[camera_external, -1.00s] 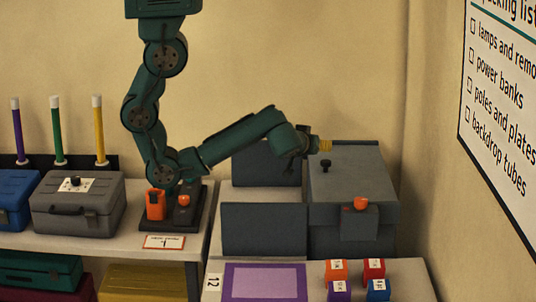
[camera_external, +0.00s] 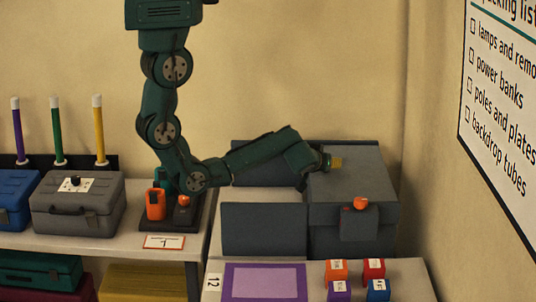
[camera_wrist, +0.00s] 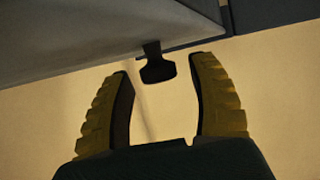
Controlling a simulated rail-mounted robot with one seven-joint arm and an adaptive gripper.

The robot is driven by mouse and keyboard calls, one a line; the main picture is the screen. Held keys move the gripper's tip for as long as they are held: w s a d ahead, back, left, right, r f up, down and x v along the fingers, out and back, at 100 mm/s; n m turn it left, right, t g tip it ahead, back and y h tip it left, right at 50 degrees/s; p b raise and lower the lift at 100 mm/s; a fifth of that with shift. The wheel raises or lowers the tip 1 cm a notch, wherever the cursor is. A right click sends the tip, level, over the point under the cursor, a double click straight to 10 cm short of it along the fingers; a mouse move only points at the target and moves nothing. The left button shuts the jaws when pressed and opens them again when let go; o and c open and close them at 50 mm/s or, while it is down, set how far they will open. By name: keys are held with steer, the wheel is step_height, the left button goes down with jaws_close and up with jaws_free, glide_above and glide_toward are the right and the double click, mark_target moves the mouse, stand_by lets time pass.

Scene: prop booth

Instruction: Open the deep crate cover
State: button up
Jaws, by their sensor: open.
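The deep crate (camera_external: 340,240) is a dark grey box at the right of the external view, with its grey cover (camera_external: 360,180) lying shut on top. A dark knob (camera_wrist: 158,66) stands out from the cover; in the wrist view it lies between the tips of my yellow fingers, with space on both sides. My gripper (camera_external: 336,162) is open over the left part of the cover and hides most of the knob in the external view. The fingers (camera_wrist: 162,70) hold nothing.
A latch plate (camera_external: 360,222) with an orange knob (camera_external: 360,203) is on the crate's front. Grey panels (camera_external: 264,229) stand to its left. Small labelled cubes (camera_external: 374,268) and a purple mat (camera_external: 236,285) lie in front. A grey case (camera_external: 78,210) stands at left.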

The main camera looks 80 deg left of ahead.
steer(key=shift+w+a+f, duration=0.15)
steer(key=shift+a, duration=0.15)
